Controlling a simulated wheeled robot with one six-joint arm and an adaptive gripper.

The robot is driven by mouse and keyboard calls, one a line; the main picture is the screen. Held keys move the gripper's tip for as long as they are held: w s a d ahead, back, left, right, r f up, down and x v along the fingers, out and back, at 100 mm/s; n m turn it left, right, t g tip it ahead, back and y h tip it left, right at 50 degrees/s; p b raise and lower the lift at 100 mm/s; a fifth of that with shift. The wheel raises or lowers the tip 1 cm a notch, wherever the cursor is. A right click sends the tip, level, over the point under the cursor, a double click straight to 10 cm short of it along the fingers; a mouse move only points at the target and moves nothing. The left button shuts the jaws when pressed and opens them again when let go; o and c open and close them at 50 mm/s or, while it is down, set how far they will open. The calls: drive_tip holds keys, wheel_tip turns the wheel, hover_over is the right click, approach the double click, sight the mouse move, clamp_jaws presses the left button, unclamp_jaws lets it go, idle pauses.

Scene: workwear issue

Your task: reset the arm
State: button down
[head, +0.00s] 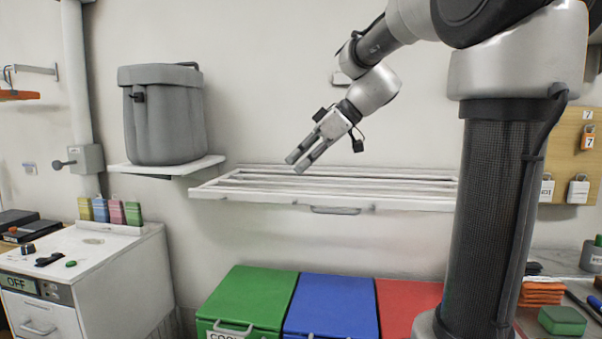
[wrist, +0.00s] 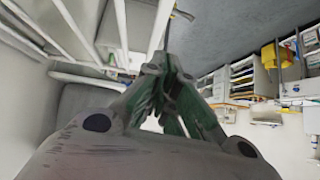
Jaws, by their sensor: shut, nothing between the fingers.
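My gripper (head: 297,162) is shut and empty. It points down and to the left in the head view, in the air by the white wall rack (head: 400,203), over or in front of its back edge; I cannot tell the exact gap. In the wrist view my gripper's fingers (wrist: 165,72) come together in the middle of the picture, with nothing between them. My arm reaches in from the upper right.
A grey lidded container (head: 165,120) stands on a wall shelf (head: 205,165) left of the rack. Below are green (head: 250,295), blue (head: 333,305) and red (head: 405,300) lids. A white cabinet (head: 120,270) is at left; a padlock board (head: 565,150) at right.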

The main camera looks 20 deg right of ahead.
drive_tip(key=v, duration=0.8)
drive_tip(key=s+d+f+m+h, duration=0.2)
drive_tip(key=s+f+m+h, duration=0.5)
drive_tip(key=s+f, duration=1.2)
drive_tip(key=f+m, duration=0.1)
drive_tip(key=m, duration=0.2)
drive_tip(key=shift+d+m+h, duration=0.35)
drive_tip(key=shift+m+h, duration=0.05)
